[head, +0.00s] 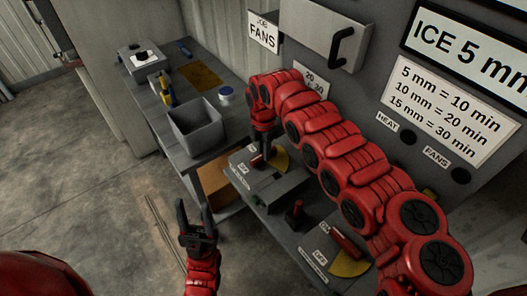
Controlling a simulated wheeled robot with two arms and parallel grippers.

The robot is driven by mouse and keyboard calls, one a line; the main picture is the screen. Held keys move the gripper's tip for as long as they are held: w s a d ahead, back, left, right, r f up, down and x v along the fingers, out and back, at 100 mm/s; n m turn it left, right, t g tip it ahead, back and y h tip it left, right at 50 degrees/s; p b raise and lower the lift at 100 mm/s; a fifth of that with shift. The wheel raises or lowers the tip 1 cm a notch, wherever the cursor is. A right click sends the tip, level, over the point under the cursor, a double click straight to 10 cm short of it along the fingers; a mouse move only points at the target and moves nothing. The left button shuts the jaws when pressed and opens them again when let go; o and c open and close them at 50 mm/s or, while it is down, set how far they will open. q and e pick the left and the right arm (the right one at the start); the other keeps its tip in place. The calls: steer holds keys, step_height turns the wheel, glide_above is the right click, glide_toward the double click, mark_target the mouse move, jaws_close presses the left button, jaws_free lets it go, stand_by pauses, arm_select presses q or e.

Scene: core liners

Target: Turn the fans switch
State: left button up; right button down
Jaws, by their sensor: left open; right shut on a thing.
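A grey switch box (263,190) on the bench has a red-handled switch (257,161) over a yellow plate (282,160). My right gripper (267,148) comes down on this switch from above and is shut on its handle, partly hiding it. A second red-handled switch (345,243) with a yellow plate (350,264) sits nearer, with ON and OFF labels beside it. I cannot read which of the two is the fans switch. My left gripper (197,219) is open and empty, low over the floor in front of the bench.
The wall panel has a FANS sign (263,34), a black pull handle (340,47), and HEAT and FANS labels above round black parts (461,176). A small upright dark lever (296,214) stands between the switches. A grey bin (196,128) stands further left. The left floor is clear.

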steer(key=c, duration=0.7)
jaws_free()
steer(key=shift+r+b, duration=1.7)
steer(key=shift+r, duration=7.05)
steer(key=shift+f, duration=0.1)
